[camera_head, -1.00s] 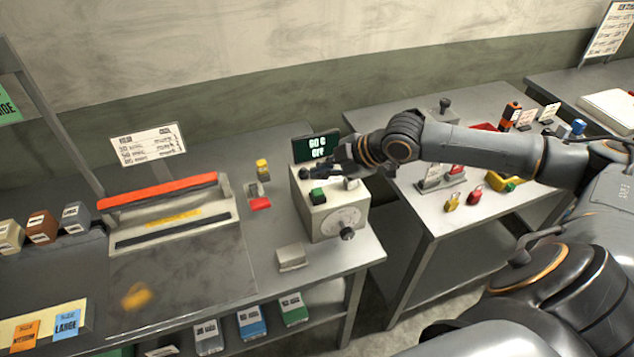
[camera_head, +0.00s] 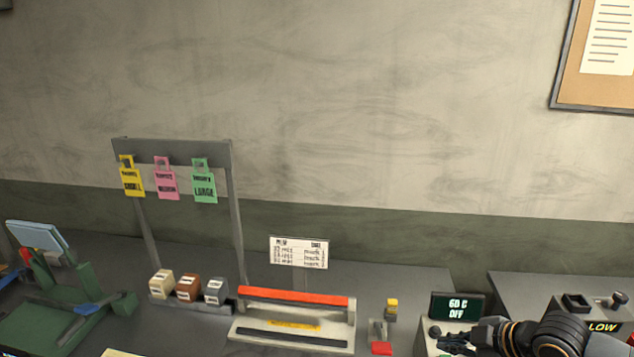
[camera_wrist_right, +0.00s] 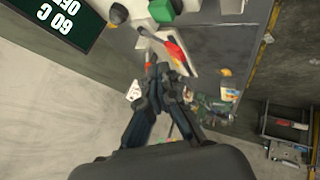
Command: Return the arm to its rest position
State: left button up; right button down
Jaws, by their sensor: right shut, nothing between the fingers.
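My right gripper (camera_head: 446,338) shows at the lower right of the head view, in front of the dark display (camera_head: 457,307) that reads 60 C OFF. It hides part of the pale control box (camera_head: 424,340) below the display. In the right wrist view the two dark fingers (camera_wrist_right: 160,82) are close together and hold nothing. The display (camera_wrist_right: 52,20) shows there at the upper left, with the green button (camera_wrist_right: 161,11) to its right. My left gripper is in neither view.
A sealer with a red bar (camera_head: 293,296) stands left of the box. A rack with hanging tags (camera_head: 172,150) and three small blocks (camera_head: 187,288) are further left.

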jog(key=s+a+f+m+g, duration=0.1)
jog(key=s+a+f, duration=0.4)
jog(key=a, duration=0.2)
jog(key=s+a+f+m+g, duration=0.1)
jog(key=s+a+f, duration=0.35)
jog(key=a, duration=0.25)
jog(key=s+d+f+m+g+h, duration=0.1)
jog(key=s+d+f+m+h, duration=0.1)
jog(key=s+m, duration=0.4)
jog(key=s+d+f+m+g+h, duration=0.1)
jog(key=s+d+f+m+h, duration=0.1)
jog(key=s+m, duration=0.5)
notch_tip(320, 180, down, 31)
jog(key=s+n+g+b, duration=0.1)
jog(key=s+n+b, duration=0.2)
jog(key=b, duration=0.4)
jog(key=s+d+f+b, duration=0.1)
jog(key=s+f+b, duration=0.2)
jog(key=s+f, duration=0.5)
jog(key=s+d+f+g+b, duration=0.1)
jog(key=s+f+b, duration=0.2)
jog(key=s+f, duration=0.6)
notch_tip(320, 180, down, 7)
jog(key=shift+d+r+g+h, duration=0.1)
jog(key=shift+d+g+h, duration=0.2)
jog(key=shift+d, duration=0.1)
